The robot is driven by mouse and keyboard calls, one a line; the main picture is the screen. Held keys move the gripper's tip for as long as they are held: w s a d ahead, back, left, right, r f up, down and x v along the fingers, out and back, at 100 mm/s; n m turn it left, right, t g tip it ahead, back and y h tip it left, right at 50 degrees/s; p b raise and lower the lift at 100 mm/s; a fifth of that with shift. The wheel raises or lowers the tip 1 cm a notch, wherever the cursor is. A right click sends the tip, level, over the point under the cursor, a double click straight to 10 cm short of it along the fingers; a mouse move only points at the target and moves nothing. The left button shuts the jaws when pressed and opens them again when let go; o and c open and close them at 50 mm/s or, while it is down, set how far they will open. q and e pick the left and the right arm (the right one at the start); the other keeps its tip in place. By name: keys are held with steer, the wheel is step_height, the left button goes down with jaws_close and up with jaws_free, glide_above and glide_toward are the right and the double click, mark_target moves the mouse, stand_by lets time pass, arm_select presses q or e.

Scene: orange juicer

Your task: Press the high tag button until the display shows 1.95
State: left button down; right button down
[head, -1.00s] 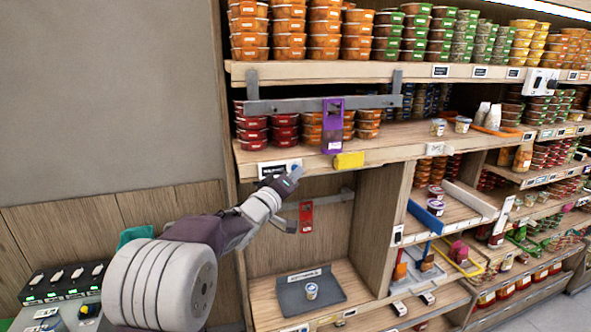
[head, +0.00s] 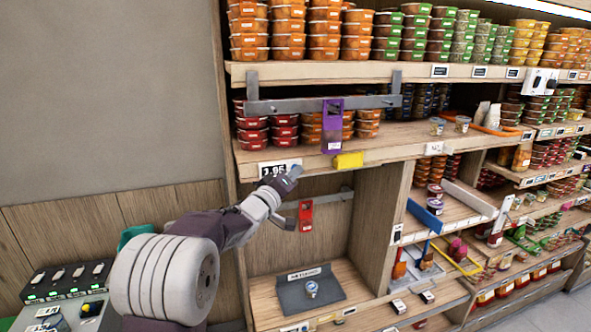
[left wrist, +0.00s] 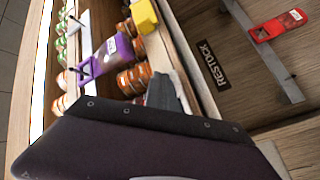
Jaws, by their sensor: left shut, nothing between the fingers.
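The high tag (head: 273,170) is a white price display on the front edge of the shelf below the top one, at its left end. Its dark digits appear to read 1.95. My left gripper (head: 294,172) is shut and empty, with its tips just below and in front of the tag's right part. I cannot tell whether the tips touch the button, which they hide. In the left wrist view my gripper (left wrist: 165,93) points at the shelf edge, and the tag's face is hidden. My right gripper is not in view.
A yellow block (head: 348,160) sits on the shelf edge just right of the tag. A purple holder (head: 332,125) hangs from a grey rail above. A red holder (head: 306,215) hangs below. A grey tray (head: 325,291) with a small cup stands lower down.

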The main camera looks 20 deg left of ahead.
arm_select(q)
steer(key=shift+s+d+b, duration=0.4)
steer(key=shift+s+d, duration=0.05)
steer(key=shift+s, duration=0.25)
steer(key=s+d+b, duration=0.1)
steer(key=s, duration=0.1)
steer(key=s+d+b, duration=0.1)
steer(key=s+d, duration=0.1)
steer(key=shift+s, duration=0.1)
stand_by(0.3)
steer(key=shift+a, duration=0.1)
stand_by(0.3)
